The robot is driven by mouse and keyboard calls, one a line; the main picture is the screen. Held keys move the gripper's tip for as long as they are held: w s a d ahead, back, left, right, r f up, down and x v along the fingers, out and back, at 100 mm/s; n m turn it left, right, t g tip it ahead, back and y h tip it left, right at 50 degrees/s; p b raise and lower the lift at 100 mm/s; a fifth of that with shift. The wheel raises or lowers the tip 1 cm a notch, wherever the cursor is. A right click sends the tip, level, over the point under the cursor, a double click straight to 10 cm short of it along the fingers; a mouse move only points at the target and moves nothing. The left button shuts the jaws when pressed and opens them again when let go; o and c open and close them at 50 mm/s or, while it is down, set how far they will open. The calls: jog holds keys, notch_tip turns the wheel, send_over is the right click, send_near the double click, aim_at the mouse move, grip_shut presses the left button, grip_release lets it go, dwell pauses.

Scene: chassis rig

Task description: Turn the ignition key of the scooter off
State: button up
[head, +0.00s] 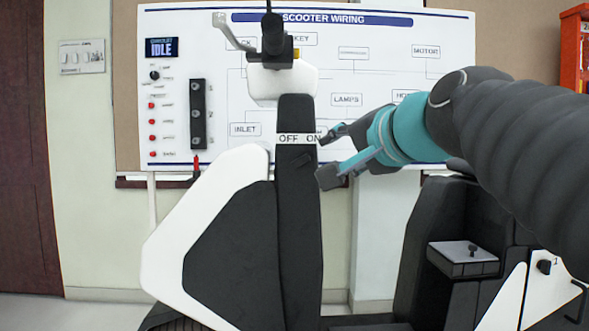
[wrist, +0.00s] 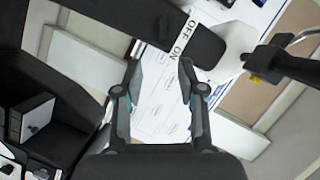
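The scooter's black steering column (head: 298,235) stands upright in the middle of the head view, with a white label (head: 298,139) reading OFF and ON. A small dark shape (head: 296,159) just below the label may be the ignition key; black on black, its turn position cannot be told. My gripper (head: 333,156) is open and empty, just right of the column, with its fingers pointing left. In the wrist view my gripper (wrist: 160,78) has its two fingers spread, and the label (wrist: 183,38) lies beyond them. The key is not clear in the wrist view.
The handlebar (head: 273,40) and a grey lever (head: 235,33) are above the column. A white wiring board (head: 370,70) hangs behind, with a display (head: 162,47) reading IDLE. The black seat body (head: 425,250) stands at lower right. Free space lies between column and seat.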

aim_at(302, 161)
jog(key=p+x, duration=0.1)
jog(key=x, duration=1.2)
jog(key=shift+w+a+r, duration=0.1)
jog(key=shift+w+a, duration=0.05)
jog(key=shift+w, duration=0.2)
grip_shut()
